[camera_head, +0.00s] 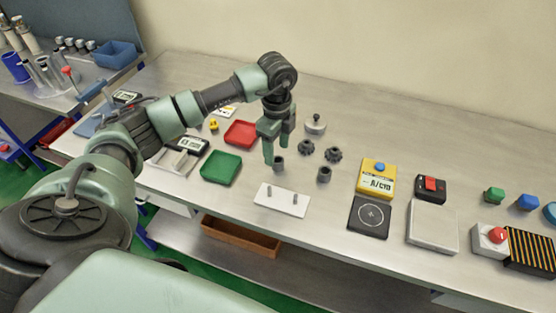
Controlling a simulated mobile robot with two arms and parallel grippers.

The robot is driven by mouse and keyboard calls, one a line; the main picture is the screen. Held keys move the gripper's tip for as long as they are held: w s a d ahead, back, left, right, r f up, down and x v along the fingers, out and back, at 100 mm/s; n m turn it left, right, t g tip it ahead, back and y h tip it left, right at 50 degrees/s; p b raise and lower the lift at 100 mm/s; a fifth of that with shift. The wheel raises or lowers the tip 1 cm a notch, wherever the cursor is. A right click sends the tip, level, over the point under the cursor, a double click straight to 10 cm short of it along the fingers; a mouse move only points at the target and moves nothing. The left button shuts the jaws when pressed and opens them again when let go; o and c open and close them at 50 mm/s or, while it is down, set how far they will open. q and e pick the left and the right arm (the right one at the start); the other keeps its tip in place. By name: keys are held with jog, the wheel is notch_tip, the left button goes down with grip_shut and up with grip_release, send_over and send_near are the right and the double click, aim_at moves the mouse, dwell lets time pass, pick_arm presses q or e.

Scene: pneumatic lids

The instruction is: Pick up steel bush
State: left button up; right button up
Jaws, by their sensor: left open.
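A small dark grey bush (279,163) stands on the steel bench just under my left gripper (276,153). A similar dark grey bush (324,174) stands a little to the right and nearer the front edge. I cannot tell by colour which of the two is the steel one. My left gripper points down, open, with nothing seen between its fingers. Its fingertips are close to the first bush; whether they touch it is not clear. My right gripper is not in view.
Two dark gears (333,154) and a silver lidded part (315,124) lie right of the gripper. Green (221,168) and red (241,134) trays are left. A yellow device (375,178) stands right.

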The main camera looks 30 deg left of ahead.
aim_at(278, 157)
pick_arm(q)
jog(key=shift+d+f+p, duration=0.2)
jog(key=shift+f+p, duration=0.15)
jog(key=shift+f, duration=1.35)
jog(key=shift+c, duration=0.4)
grip_shut()
